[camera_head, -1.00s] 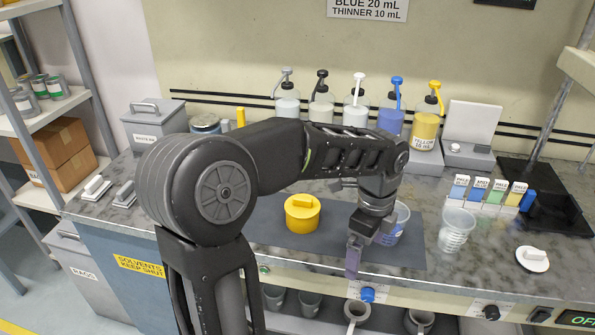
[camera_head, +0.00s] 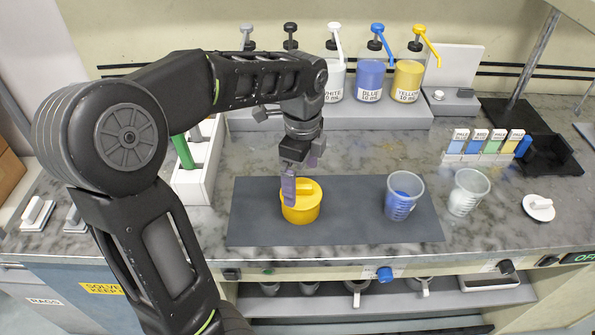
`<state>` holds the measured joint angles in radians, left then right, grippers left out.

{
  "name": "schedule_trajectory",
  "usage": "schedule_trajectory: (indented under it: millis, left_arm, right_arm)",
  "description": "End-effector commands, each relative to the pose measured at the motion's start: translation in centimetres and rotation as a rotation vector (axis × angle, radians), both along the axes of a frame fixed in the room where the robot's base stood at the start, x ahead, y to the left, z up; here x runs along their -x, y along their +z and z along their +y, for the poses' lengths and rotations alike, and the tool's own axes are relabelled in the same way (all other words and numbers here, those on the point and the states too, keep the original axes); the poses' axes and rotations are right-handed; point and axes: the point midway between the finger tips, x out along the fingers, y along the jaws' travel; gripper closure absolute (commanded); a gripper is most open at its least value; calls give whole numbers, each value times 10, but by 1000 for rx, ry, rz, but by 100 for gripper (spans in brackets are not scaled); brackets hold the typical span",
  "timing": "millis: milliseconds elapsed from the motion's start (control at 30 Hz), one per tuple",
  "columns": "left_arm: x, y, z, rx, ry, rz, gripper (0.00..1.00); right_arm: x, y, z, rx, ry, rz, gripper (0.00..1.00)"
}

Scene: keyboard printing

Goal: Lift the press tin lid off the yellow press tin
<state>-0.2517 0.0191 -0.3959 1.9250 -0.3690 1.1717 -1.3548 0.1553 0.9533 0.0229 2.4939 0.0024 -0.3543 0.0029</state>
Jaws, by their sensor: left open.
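The yellow press tin (camera_head: 301,212) stands upright on the dark mat (camera_head: 345,222), left of the mat's middle. Its yellow lid (camera_head: 306,190), with a raised bar handle, sits on top. My left gripper (camera_head: 297,185) is open and points down at the lid, over its left part beside the handle. One finger covers part of the lid, and I cannot tell whether it touches the handle. My right gripper is not in view.
Pump bottles (camera_head: 370,80) line the raised shelf behind. A white rack (camera_head: 196,180) stands left of the mat.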

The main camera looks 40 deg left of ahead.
Motion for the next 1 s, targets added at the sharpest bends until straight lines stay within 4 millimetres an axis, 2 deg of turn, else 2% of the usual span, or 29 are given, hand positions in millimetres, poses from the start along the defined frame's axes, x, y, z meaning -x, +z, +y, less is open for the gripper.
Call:
schedule_trajectory:
  millis: [267,633,1000]
  left_arm:
    - [1,-20,0,0,0,4,0]
    - [1,-71,0,1,0,4,0]
    - [0,-78,0,0,1,0,0]
  right_arm:
    - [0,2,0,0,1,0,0]
    - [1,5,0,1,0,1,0]
    - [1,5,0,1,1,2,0]
